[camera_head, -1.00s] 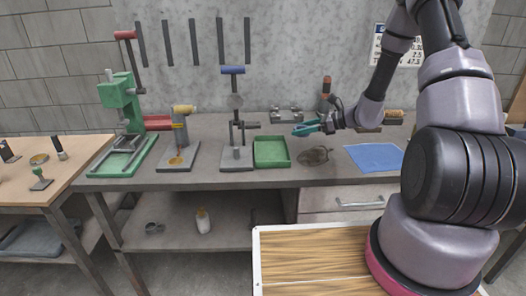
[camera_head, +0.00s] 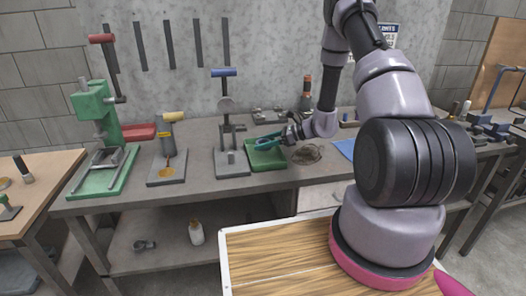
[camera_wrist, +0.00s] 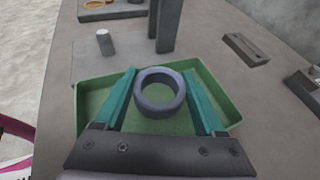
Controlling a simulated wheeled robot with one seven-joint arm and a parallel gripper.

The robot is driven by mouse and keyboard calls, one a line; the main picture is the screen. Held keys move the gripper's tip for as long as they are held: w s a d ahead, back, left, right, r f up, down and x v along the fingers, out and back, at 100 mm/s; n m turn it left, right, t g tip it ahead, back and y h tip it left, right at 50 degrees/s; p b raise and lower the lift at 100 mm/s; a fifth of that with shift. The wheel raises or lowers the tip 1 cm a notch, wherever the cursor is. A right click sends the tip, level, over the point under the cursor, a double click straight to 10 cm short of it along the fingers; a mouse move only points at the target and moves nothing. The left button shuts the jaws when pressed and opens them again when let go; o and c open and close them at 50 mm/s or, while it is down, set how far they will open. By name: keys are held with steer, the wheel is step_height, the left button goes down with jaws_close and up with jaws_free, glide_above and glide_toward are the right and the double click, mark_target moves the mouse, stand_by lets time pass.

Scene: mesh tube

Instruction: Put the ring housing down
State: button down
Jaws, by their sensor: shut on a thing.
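The ring housing (camera_wrist: 143,103) is a grey-purple ring with an open centre, seen in the wrist view between the tips of my teal fingers. My gripper (camera_wrist: 160,82) is shut on it and holds it over the green tray (camera_wrist: 232,110). In the head view my gripper (camera_head: 265,140) is above the tray (camera_head: 275,164) on the workbench, reaching in from the right. The ring itself is too small to make out there. The tray floor seen through and around the ring is bare.
A press with a blue handle (camera_head: 226,104) stands close left of the tray. A dark mesh piece (camera_head: 306,154) lies just right of it, then a blue mat (camera_head: 345,149). A green press (camera_head: 97,115) stands further left. Other small metal parts lie behind the tray.

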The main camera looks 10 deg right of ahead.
mark_target(264, 155)
steer(key=shift+f, duration=1.7)
steer(key=shift+f, duration=0.15)
jaws_free()
